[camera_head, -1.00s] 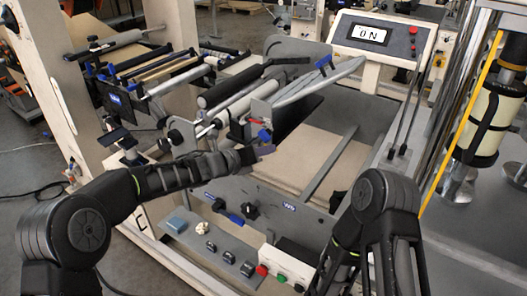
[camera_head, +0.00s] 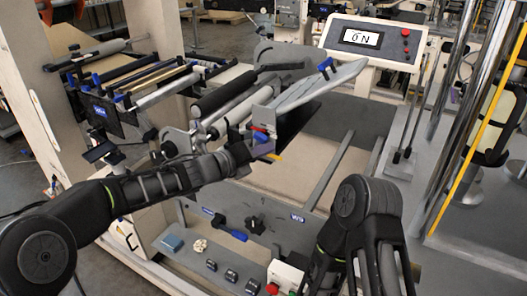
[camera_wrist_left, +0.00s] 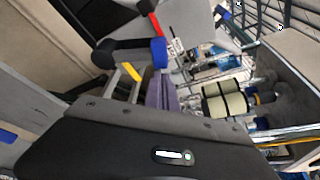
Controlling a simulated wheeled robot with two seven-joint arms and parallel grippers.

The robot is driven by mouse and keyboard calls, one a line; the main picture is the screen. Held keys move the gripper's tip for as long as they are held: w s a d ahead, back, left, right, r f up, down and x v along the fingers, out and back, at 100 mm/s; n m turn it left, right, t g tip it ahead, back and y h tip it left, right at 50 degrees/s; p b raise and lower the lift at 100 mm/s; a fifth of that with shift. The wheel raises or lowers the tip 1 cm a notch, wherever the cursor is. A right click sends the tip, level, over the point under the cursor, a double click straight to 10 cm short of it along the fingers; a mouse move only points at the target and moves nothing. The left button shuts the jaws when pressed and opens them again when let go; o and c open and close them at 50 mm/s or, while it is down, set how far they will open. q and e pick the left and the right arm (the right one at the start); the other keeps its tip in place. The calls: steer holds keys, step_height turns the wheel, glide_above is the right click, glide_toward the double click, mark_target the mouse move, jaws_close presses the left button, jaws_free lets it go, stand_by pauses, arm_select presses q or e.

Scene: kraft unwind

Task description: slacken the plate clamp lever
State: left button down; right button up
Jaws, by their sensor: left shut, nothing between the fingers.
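A lever with a blue end (camera_head: 260,137) and a red part above it sits at the lower end of the tilted plate (camera_head: 322,85). In the left wrist view the blue end (camera_wrist_left: 159,53) joins a black bar, with a red rod above and a yellow strip below. I cannot tell for sure that this is the plate clamp lever. A second blue lever (camera_head: 326,66) is at the plate's upper end. My left gripper (camera_head: 265,149) is shut and empty, just below the blue end. Its fingers (camera_wrist_left: 162,94) point towards it; contact cannot be told. My right gripper is out of view.
Rollers (camera_head: 222,92) lie left of the plate. The front panel holds a blue-handled lever (camera_head: 230,228). Metal posts (camera_head: 435,120) stand at the right. The beige bed (camera_head: 320,160) right of my left gripper is open.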

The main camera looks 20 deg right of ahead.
arm_select(q)
steer(key=b+v, duration=0.2)
steer(key=v, duration=0.5)
steer(key=shift+s+a, duration=0.2)
steer(key=shift+a, duration=0.15)
steer(key=shift+r, duration=0.1)
